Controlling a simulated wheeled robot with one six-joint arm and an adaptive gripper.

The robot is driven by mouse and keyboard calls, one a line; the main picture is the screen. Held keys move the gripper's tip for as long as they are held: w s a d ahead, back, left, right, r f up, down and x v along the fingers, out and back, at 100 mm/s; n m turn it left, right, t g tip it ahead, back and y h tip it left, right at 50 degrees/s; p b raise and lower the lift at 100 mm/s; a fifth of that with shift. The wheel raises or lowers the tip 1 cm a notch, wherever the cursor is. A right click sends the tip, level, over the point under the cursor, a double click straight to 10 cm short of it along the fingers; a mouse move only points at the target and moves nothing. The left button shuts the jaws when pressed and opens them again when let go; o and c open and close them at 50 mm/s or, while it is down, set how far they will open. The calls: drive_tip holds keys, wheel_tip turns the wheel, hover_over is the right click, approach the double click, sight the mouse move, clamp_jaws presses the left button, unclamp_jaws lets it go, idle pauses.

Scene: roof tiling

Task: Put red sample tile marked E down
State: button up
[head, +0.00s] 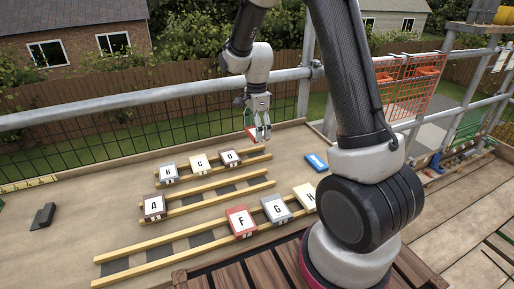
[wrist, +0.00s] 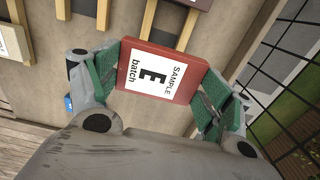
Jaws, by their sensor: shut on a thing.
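The red sample tile marked E (wrist: 160,73) is held between the green pads of my gripper (wrist: 158,85) in the wrist view. Its white label reads "SAMPLE E batch". In the head view my gripper (head: 262,131) is over the far right part of the board, near the end of the back batten row. There a red edge of the tile (head: 250,134) shows beside the fingers, mostly hidden. I cannot tell whether the tile touches anything below it.
Tiles B (head: 169,173), C (head: 200,162) and D (head: 230,157) lie on the back battens. Tile A (head: 154,206) is on the middle row. Tiles F (head: 241,221), G (head: 276,208) and H (head: 306,196) lie in front. A blue block (head: 316,162) and a dark block (head: 43,215) lie apart.

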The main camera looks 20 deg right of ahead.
drive_tip(key=shift+f, duration=3.2)
drive_tip(key=shift+f, duration=0.25)
drive_tip(key=shift+f, duration=0.15)
drive_tip(key=o, duration=1.1)
